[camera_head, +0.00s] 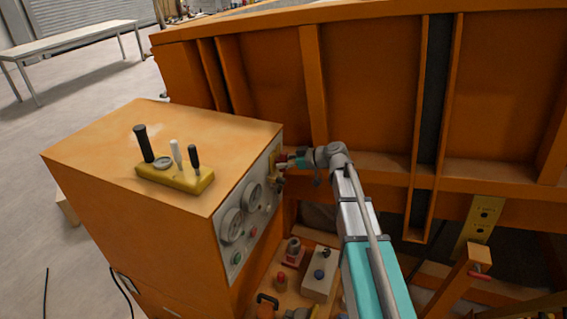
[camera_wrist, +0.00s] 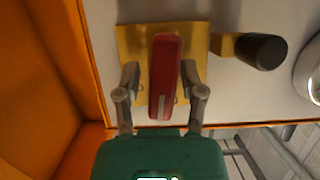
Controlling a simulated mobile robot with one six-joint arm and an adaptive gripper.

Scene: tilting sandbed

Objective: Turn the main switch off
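The main switch shows in the wrist view as a red handle (camera_wrist: 166,75) on a square yellow plate (camera_wrist: 133,45), fixed to a pale panel. A pale bar-shaped mark lies along the handle's lower part. My gripper (camera_wrist: 160,80) is open, with one finger on each side of the red handle. A gap shows at the left finger; the right finger is close to the handle, and I cannot tell whether it touches. In the head view my gripper (camera_head: 298,161) is at the far upper end of the orange cabinet's panel, and the switch is small and mostly hidden there.
A black knob (camera_wrist: 262,51) on a yellow base sits right of the switch. The orange cabinet (camera_head: 120,200) carries levers on a yellow block (camera_head: 175,178) and gauges (camera_head: 232,224). The orange sandbed wall (camera_head: 370,80) stands behind my arm. Several parts lie below, including a grey box (camera_head: 319,285).

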